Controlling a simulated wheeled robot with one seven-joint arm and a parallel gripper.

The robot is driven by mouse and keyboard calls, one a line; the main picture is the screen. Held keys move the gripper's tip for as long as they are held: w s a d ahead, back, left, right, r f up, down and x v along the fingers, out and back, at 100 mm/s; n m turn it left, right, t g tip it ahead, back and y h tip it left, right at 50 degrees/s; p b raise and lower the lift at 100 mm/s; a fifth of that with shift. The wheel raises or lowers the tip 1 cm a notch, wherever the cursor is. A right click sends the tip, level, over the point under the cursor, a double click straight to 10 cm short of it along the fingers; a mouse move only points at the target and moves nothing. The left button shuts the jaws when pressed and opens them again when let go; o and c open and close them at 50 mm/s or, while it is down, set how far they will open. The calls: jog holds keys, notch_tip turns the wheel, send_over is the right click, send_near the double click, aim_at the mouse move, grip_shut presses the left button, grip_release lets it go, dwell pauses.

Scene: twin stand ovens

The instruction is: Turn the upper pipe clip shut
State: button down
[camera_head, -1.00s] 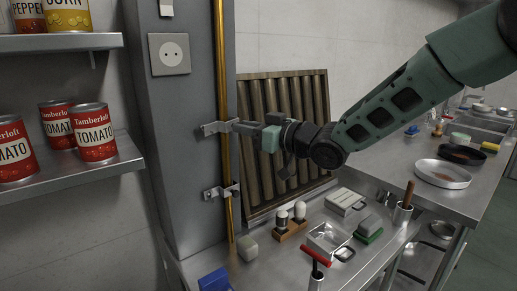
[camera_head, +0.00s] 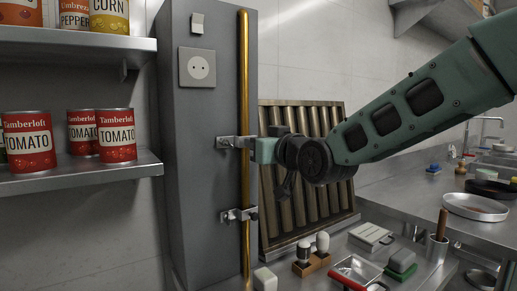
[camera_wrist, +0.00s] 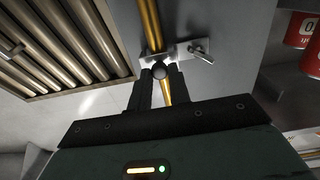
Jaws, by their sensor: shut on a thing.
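The upper pipe clip (camera_head: 232,142) is a metal bracket on the grey column, at the brass pipe (camera_head: 244,80). It also shows in the wrist view (camera_wrist: 194,49), with the brass pipe (camera_wrist: 151,22) passing behind it. My gripper (camera_head: 254,143) comes from the right and is at the clip's right end. In the wrist view my gripper (camera_wrist: 160,74) is shut on a small round dark end of the clip, beside the pipe. The fingers partly hide the clip, so I cannot tell exactly how far it is turned. The lower pipe clip (camera_head: 239,215) sits below on the same pipe.
A ribbed metal panel (camera_head: 305,180) leans behind my arm. Shelves with cans (camera_head: 28,140) are at the left. A socket (camera_head: 197,67) is on the column (camera_head: 190,170). The counter below holds a wooden shaker holder (camera_head: 311,266), a green-based block (camera_head: 401,262) and other items.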

jog(key=c, duration=1.3)
grip_release()
jog(key=shift+s, duration=0.1)
jog(key=b+v, duration=0.2)
jog(key=v, duration=1.5)
jog(key=shift+s, duration=0.1)
jog(key=s+d+f+g+h+p, duration=0.3)
jog(key=s+f+g+h+p, duration=0.4)
jog(key=s+f, duration=0.45)
jog(key=s+d+f+g+h+p, duration=0.1)
jog(key=s+f+g, duration=0.1)
jog(key=s, duration=0.2)
jog(key=s+d+f+g+h+p, duration=0.1)
jog(key=s+d+g, duration=0.1)
jog(key=s+g, duration=0.1)
jog(key=s+d+f+g+h+p, duration=0.1)
jog(key=s+d+f+g, duration=0.1)
jog(key=s, duration=0.3)
jog(key=shift+s+d+f, duration=0.2)
jog(key=shift+s+f, duration=0.1)
jog(key=shift+f, duration=0.05)
